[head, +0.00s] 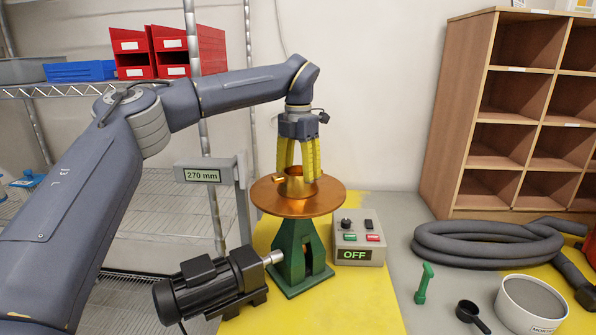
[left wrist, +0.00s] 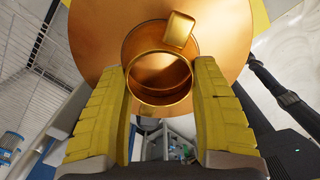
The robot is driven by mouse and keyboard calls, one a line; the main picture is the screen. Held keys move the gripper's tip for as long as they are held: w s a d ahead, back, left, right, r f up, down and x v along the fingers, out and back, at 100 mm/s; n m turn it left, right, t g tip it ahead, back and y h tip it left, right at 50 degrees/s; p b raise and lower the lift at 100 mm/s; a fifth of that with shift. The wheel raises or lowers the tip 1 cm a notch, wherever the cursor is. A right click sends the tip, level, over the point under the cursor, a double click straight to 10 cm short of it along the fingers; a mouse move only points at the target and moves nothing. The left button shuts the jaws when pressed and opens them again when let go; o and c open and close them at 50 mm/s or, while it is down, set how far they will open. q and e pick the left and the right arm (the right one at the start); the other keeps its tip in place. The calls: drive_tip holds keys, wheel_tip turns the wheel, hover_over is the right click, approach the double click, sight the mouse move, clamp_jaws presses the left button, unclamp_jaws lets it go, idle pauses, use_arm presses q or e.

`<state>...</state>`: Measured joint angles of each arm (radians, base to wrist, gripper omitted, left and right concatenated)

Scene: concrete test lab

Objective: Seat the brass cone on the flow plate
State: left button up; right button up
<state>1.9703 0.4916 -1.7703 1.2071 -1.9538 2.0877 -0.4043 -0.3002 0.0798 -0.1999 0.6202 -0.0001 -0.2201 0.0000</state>
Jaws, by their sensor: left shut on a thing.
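The brass cone (head: 297,188) is an open ring-like mould with a small side handle, over the middle of the round copper-coloured flow plate (head: 324,203). In the left wrist view the cone (left wrist: 160,98) shows between the fingers, its round opening facing the camera, the plate (left wrist: 95,35) behind it. My left gripper (head: 298,175) points down from above, its yellow fingers shut on the cone from both sides. The cone looks roughly upright. Whether its base touches the plate cannot be told. My right gripper is not in view.
The plate tops a green pedestal (head: 300,255) with a black motor (head: 210,287) beside it. A control box (head: 358,240) reads OFF; a display (head: 202,175) reads 270 mm. A green tamper (head: 424,283), black scoop (head: 470,315), white tub (head: 530,305) and hose (head: 480,245) are on the right.

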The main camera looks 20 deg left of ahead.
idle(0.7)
use_arm(q)
drive_tip(key=o, duration=1.6)
drive_tip(key=shift+f, duration=0.1)
drive_tip(key=shift+c, duration=0.2)
drive_tip(key=shift+r, duration=2.5)
